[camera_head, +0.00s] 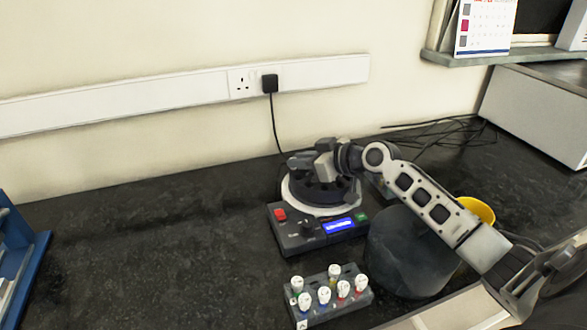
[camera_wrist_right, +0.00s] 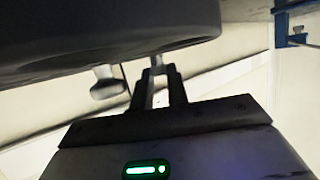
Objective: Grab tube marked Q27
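A grey rack (camera_head: 331,308) at the front centre holds several white-capped tubes (camera_head: 323,295) with coloured bands. Their markings are too small to read, so I cannot tell which one is Q27. My right gripper (camera_head: 303,163) is above the rim of a round device (camera_head: 320,192) behind the rack, well apart from the tubes in the rack. In the right wrist view its two fingers (camera_wrist_right: 158,78) are close together with a narrow gap. A small pale shape shows at their tips, but I cannot tell whether it is held. My left gripper is out of view.
The device has a control box (camera_head: 314,229) with a lit blue display. A dark round container (camera_head: 405,252) stands right of it, with a yellow cup (camera_head: 477,209) behind. A blue rack (camera_head: 22,262) is at the far left. The left counter (camera_head: 150,235) is clear.

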